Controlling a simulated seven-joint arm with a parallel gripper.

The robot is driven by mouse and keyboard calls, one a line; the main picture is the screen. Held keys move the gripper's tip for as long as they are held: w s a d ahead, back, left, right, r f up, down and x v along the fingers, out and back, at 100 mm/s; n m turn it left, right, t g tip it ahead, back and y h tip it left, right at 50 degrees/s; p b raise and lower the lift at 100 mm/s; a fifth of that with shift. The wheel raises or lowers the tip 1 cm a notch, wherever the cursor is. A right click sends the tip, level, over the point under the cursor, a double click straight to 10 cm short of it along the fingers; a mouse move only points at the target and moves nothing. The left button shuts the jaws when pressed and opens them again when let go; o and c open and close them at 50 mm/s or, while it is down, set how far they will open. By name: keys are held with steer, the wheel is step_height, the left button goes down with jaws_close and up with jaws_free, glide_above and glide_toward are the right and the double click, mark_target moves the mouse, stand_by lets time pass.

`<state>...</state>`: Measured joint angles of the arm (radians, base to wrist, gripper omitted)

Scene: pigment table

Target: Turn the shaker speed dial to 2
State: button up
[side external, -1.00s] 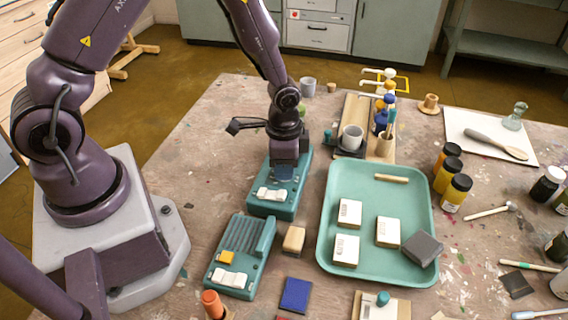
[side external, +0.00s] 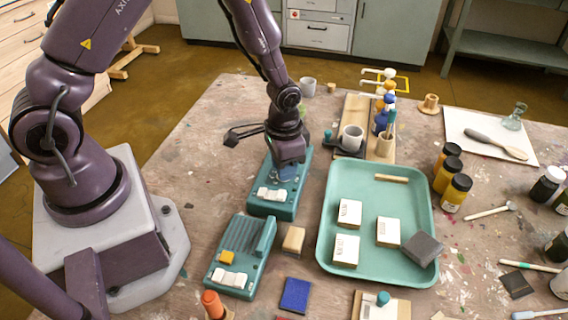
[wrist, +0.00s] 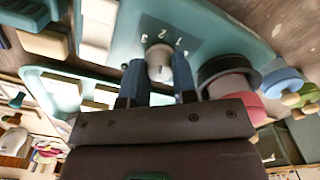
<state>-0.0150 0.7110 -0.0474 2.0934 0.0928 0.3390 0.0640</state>
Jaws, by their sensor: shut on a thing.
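The teal shaker (side external: 270,208) stands at the middle of the table, with white switches on its front part. In the wrist view its teal top (wrist: 230,28) carries a pale round dial (wrist: 160,62) with small white numerals around it. My gripper (side external: 287,174) is low over the back of the shaker and hides the dial in the side view. In the wrist view my gripper (wrist: 159,72) has one finger on each side of the dial, shut on it. The numerals include what look like 3 and 2. I cannot tell where the dial points.
A second teal device (side external: 240,262) with an orange button stands in front. A teal tray (side external: 328,220) with white blocks and a grey block lies close on the right. A wooden block (side external: 293,240) sits between them. Cups and a rack stand behind.

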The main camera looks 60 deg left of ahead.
mark_target(274, 180)
steer(key=o, duration=0.9)
step_height(274, 180, up, 13)
steer(key=s+r+t, duration=0.2)
steer(key=s+r, duration=0.2)
steer(key=r, duration=0.1)
steer(key=s+r+n+t, duration=0.1)
steer(key=s+r, duration=0.4)
steer(key=r, duration=0.1)
steer(key=s+a+r+n+t, duration=0.1)
steer(key=s+r+t, duration=0.1)
steer(key=s+r, duration=0.3)
steer(key=shift+s+r+t, duration=0.25)
steer(key=shift+r+t, duration=0.05)
